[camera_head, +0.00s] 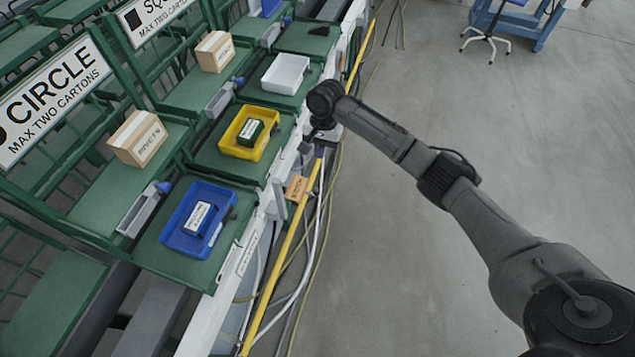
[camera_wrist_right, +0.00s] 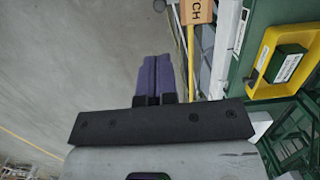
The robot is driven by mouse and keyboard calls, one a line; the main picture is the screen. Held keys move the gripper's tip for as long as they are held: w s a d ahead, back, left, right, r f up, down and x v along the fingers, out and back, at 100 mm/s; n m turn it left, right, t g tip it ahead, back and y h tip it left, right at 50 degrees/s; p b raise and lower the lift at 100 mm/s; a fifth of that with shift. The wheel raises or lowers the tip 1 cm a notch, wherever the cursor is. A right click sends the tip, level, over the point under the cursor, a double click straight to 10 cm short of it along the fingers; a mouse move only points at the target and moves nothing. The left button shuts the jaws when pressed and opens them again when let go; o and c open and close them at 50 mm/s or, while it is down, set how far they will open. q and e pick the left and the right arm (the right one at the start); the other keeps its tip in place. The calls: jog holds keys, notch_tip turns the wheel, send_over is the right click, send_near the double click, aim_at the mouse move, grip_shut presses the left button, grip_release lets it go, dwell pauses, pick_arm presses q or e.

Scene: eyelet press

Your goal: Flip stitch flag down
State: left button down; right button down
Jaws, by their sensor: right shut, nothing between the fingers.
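The stitch flag (camera_head: 297,188) is a small orange-tan plate with dark lettering, at the front rail beside the yellow pipe. In the right wrist view its lower part (camera_wrist_right: 196,11) shows at the top edge with the letters "CH"; the rest is cut off. My right gripper (camera_head: 319,151) is at the rail, a little beyond the flag in the head view, and apart from it. In the right wrist view its purple fingers (camera_wrist_right: 154,73) are together with nothing between them, and the flag lies ahead and to the right of them. My left gripper is not in view.
A yellow tray (camera_head: 228,140), a blue tray (camera_head: 173,232) and a white tray (camera_head: 286,73) sit on green shelves behind the rail. A yellow pipe (camera_head: 268,285) and loose cables run along the front. The grey floor to the right is open.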

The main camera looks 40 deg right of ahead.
dwell(0.4)
send_near(316, 189)
jog(key=f, duration=0.3)
jog(key=s+f, duration=0.1)
jog(key=f, duration=0.1)
jog(key=shift+a+f+b, duration=0.3)
jog(key=shift+a, duration=0.1)
jog(key=shift+a+f, duration=0.15)
jog(key=shift+f, duration=0.75)
